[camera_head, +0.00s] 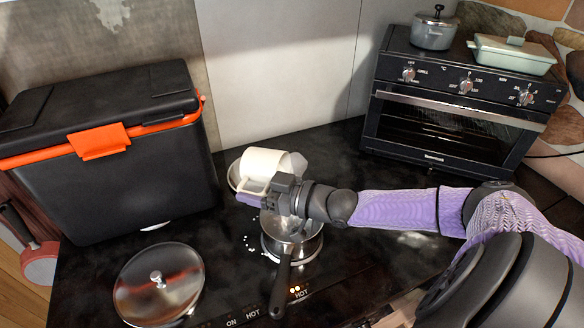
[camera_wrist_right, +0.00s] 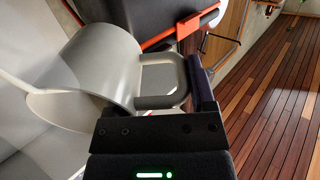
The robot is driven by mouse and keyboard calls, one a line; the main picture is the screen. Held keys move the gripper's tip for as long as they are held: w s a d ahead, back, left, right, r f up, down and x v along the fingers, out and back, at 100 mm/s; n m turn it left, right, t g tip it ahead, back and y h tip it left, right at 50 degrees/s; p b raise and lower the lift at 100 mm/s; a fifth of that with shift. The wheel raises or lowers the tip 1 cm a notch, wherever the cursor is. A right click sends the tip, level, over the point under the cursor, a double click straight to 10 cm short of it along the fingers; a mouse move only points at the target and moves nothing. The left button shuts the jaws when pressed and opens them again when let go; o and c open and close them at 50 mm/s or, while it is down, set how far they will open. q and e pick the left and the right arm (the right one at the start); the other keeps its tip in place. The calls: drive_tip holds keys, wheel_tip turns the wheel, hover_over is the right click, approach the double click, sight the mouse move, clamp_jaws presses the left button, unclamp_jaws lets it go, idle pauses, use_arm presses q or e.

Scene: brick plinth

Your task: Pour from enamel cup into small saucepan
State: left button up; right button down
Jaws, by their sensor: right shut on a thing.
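The white enamel cup (camera_head: 264,163) is tilted well over on its side above the cooktop, just behind the small saucepan. My right gripper (camera_head: 256,192) is shut on the cup's handle; the right wrist view shows the cup (camera_wrist_right: 95,65) and its looped handle (camera_wrist_right: 163,100) at the jaws. The inside of the cup is not clearly visible. The small steel saucepan (camera_head: 305,249) stands on the cooktop with its dark handle toward me. My right gripper and wrist hide part of its opening. Several small white bits (camera_head: 250,244) lie on the black surface left of the saucepan. My left gripper is not in view.
A round lid (camera_head: 158,286) lies at front left. A black cooler with orange trim (camera_head: 120,185) stands left. A toaster oven (camera_head: 440,125) stands back right, bearing a pot (camera_head: 434,32) and a lidded dish (camera_head: 513,56).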

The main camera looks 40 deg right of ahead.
sight(269, 179)
drive_tip(key=shift+r+t, duration=0.3)
drive_tip(key=shift+r, duration=0.1)
drive_tip(key=shift+s+d+r+t+y+b, duration=0.25)
drive_tip(key=shift+s+t+y+b, duration=0.25)
drive_tip(key=shift+t, duration=0.4)
idle(0.8)
drive_tip(key=shift+s+d+r+t+y+b, duration=0.15)
drive_tip(key=shift+t+y+b, duration=0.25)
drive_tip(key=shift+t+b, duration=0.25)
idle(0.5)
drive_tip(key=shift+s+d+r+t+y, duration=0.1)
drive_tip(key=shift+s+r+t+y, duration=0.1)
drive_tip(key=shift+r+t, duration=0.25)
drive_tip(key=shift+s+r+t+y, duration=0.2)
drive_tip(key=shift+r+t, duration=0.1)
drive_tip(key=shift+r, duration=0.1)
idle(0.5)
drive_tip(key=shift+d+t+b, duration=0.1)
drive_tip(key=shift+t+b, duration=0.2)
drive_tip(key=shift+b, duration=0.3)
drive_tip(key=shift+s+d+t+y+b, duration=0.1)
drive_tip(key=shift+s+t+y+b, duration=0.15)
drive_tip(key=shift+t+y+b, duration=0.2)
drive_tip(key=shift+s+r+b, duration=0.1)
drive_tip(key=shift+r+b, duration=0.05)
drive_tip(key=shift+b, duration=0.15)
idle(0.5)
